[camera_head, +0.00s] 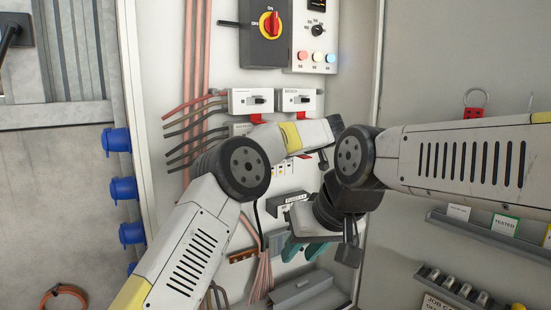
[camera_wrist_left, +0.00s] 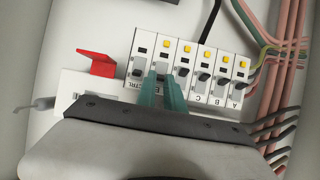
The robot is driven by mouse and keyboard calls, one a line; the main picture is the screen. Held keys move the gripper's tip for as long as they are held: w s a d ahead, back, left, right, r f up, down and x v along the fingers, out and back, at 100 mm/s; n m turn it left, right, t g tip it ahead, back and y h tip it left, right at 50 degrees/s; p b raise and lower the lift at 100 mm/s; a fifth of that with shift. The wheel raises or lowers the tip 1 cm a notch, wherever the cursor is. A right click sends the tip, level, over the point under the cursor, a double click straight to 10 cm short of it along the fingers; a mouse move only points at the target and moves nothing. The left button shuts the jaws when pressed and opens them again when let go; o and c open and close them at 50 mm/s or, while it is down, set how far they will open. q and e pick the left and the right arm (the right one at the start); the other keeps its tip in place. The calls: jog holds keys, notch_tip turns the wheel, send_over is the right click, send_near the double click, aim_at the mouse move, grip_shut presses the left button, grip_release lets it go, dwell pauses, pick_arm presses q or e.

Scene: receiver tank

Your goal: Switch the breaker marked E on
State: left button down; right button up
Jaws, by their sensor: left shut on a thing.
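The breaker row (camera_wrist_left: 192,70) shows upside down in the left wrist view, with yellow marks and dark levers. Labels A, B and C read at the right and CTRL at the left end. Breaker E (camera_wrist_left: 162,55) appears to be the one beside CTRL; its label is mostly covered. My left gripper (camera_wrist_left: 164,80) has its teal fingertips closed at that breaker's lever, which is largely hidden. In the head view my left arm hides this hand and most of the row. My right gripper (camera_head: 304,250) is open and empty, lower in front of the cabinet.
A red-handled switch box (camera_head: 268,30) and a panel with coloured buttons (camera_head: 316,58) are above. Two white units (camera_head: 250,101) with red tabs sit below them. Cables run at the left. A grey open trough (camera_head: 305,292) is at the bottom. The door at right carries shelves (camera_head: 485,232).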

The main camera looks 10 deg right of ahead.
dwell(0.4)
pick_arm(q)
jog(key=c, duration=1.7)
grip_release()
jog(key=shift+v, duration=3.9)
jog(key=shift+r, duration=0.1)
